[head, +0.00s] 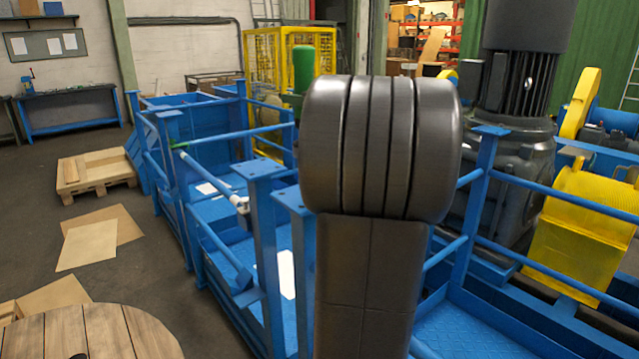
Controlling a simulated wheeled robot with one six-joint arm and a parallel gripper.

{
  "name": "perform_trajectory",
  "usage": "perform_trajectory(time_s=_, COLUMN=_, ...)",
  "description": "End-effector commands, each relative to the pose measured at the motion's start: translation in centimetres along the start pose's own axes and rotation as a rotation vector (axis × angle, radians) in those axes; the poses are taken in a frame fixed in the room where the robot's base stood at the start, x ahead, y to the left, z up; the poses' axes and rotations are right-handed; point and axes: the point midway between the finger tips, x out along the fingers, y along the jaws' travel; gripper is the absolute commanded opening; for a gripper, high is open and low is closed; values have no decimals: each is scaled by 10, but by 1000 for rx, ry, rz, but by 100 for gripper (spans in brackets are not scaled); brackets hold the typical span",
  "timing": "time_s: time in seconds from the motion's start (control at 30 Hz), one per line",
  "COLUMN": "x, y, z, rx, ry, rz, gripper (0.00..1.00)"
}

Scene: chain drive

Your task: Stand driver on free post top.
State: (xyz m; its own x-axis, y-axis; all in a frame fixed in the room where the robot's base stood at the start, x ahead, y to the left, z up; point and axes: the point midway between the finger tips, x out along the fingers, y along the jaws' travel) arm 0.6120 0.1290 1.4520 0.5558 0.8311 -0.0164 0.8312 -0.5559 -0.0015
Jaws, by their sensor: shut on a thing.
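My dark grey arm fills the middle of the head view, and my gripper is hidden behind it or outside the picture. I cannot make out the driver anywhere. Blue posts with flat square tops stand along the blue railing. The near post top (258,169), just left of my arm, looks bare. A second post top (291,199) beside it is partly covered by my arm. The post top (491,130) right of my arm also looks bare, as does the one farther back left (168,114).
A pale rod (212,180) with a green end lies along the left railing. A round wooden top (110,335) is at lower left, with cardboard sheets (92,240) and a pallet (97,175) beyond. A big grey motor (515,150) and yellow guard (580,235) stand right.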

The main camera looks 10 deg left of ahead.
Motion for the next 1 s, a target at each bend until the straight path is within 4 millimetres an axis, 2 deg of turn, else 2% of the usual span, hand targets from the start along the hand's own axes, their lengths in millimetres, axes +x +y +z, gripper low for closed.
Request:
perform_trajectory(time_s=0.3, x=1, y=0, z=49, rx=3, ry=1, rz=-1, gripper=0)
perform_trajectory(time_s=0.47, x=1, y=0, z=61, rx=1, ry=2, rz=-1, gripper=0)
perform_trajectory(time_s=0.7, x=2, y=0, z=90, rx=2, ry=2, rz=-1, gripper=0)
perform_trajectory(time_s=1.0, x=2, y=0, z=96, rx=-1, ry=3, rz=-1, gripper=0)
